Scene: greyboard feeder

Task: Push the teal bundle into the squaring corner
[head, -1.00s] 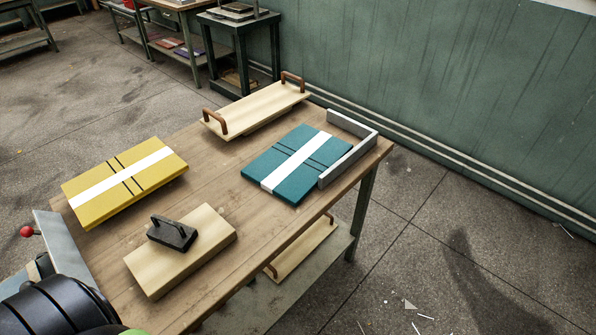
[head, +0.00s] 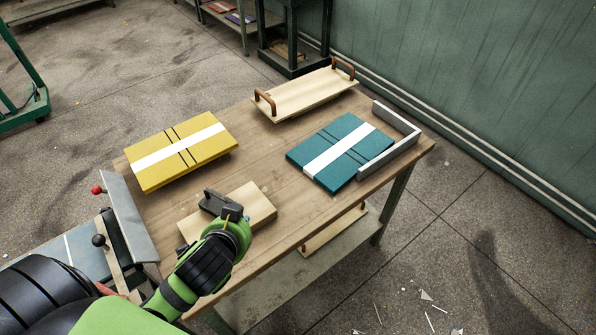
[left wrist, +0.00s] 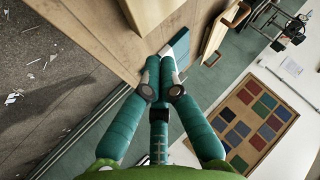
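The teal bundle (head: 325,142), with a white band and dark straps, lies flat on the table. The grey metal squaring corner (head: 401,121) stands at the table's far right. Bare wood shows between the bundle's far edge and the corner's back wall. The bundle's right side is close along the other wall; I cannot tell whether they touch. My left gripper is mostly hidden behind its wrist in the head view, above the near board, apart from the bundle. In the left wrist view its fingertips (left wrist: 160,80) are together and empty, with part of the teal bundle (left wrist: 181,46) beyond. My right gripper is out of view.
A yellow bundle (head: 205,150) lies at the left. A wooden tray (head: 305,97) with brown handles is at the back. Bare tabletop lies between board and teal bundle.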

